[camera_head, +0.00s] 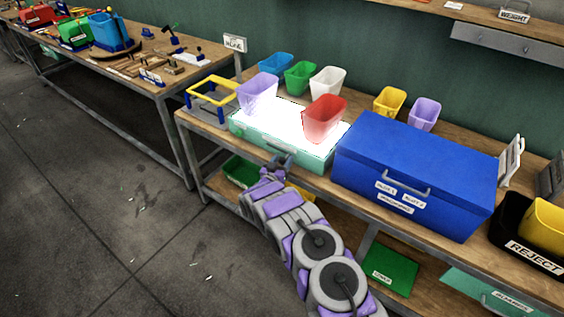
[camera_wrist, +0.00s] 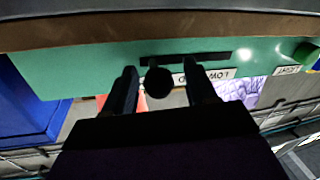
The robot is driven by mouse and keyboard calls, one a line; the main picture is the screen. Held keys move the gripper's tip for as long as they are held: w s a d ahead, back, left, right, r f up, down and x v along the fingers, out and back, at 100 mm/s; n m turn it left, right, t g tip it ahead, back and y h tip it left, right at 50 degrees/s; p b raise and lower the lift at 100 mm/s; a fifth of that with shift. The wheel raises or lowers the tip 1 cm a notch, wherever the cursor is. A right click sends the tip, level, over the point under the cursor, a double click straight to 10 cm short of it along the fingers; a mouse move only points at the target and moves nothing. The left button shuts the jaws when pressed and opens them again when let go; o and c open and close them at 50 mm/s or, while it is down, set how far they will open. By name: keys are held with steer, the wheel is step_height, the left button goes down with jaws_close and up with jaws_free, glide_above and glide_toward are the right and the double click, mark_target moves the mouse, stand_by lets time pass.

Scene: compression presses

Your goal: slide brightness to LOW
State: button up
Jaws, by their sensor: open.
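The light box (camera_head: 247,133) is teal with a glowing white top and stands on the workbench. In the wrist view its front panel (camera_wrist: 90,68) appears upside down, with a dark horizontal slot (camera_wrist: 215,56) and a round black slider knob (camera_wrist: 158,81). A white label (camera_wrist: 213,76) beside the knob reads LOW; part of the lettering is hidden. My gripper (camera_head: 281,161) is at the front of the box. In the wrist view my gripper (camera_wrist: 160,69) is open, with one finger on each side of the knob. I cannot tell whether either finger touches it.
A purple bin (camera_head: 257,95) and a red bin (camera_head: 324,119) stand on the glowing top. A blue chest (camera_head: 415,160) stands close to the right. A yellow-framed holder (camera_head: 212,87) is to the left. A green button (camera_wrist: 306,53) is near a label (camera_wrist: 287,71).

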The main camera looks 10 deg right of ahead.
steer(key=shift+c, duration=0.2)
jaws_close()
